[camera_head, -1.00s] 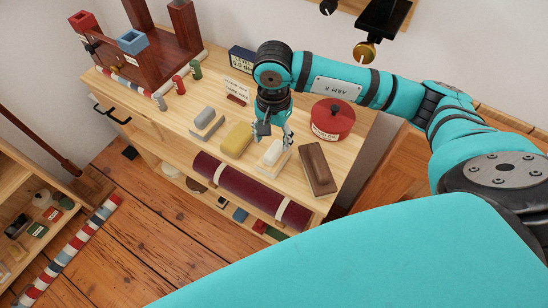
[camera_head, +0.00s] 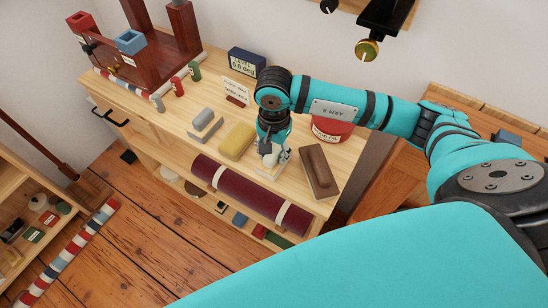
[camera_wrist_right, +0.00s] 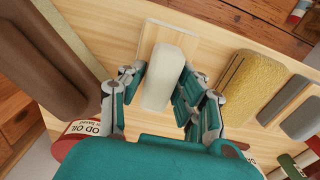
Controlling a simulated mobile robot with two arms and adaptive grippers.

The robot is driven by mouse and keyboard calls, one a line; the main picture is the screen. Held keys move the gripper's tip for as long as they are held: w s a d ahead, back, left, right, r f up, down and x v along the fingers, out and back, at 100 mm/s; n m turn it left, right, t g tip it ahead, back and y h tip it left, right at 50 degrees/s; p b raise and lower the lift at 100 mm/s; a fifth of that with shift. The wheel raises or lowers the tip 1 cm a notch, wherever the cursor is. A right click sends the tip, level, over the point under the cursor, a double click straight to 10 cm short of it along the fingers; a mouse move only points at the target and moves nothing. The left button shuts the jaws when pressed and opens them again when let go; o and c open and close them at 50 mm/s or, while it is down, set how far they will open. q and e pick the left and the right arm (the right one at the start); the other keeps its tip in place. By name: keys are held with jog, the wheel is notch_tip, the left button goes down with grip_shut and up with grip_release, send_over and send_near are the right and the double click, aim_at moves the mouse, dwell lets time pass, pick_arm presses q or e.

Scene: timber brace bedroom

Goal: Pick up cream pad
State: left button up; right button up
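The cream pad (camera_head: 266,172) sits on a pale wooden block near the front edge of the workbench top. In the head view it is mostly hidden by my right gripper (camera_head: 271,157), which is down over it. In the right wrist view the cream pad (camera_wrist_right: 163,78) lies between the two fingers of the right gripper (camera_wrist_right: 160,88). The fingers are spread, one on each side of the pad. A small gap shows on the left, while the right finger looks very close; contact there is unclear. My left gripper is not in view.
A yellow pad (camera_head: 237,140) and a grey pad (camera_head: 203,119) stand to the left, a brown block (camera_head: 318,168) to the right. A red tin (camera_head: 333,128) is behind, partly covered by my arm.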

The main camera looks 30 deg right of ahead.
aim_at(274, 151)
grip_shut()
jog(key=shift+r, duration=0.1)
notch_tip(274, 151, up, 10)
jog(key=shift+f+b, duration=0.1)
jog(key=shift+b, duration=0.55)
jog(key=shift+c, duration=0.7)
grip_release()
jog(key=c, duration=0.4)
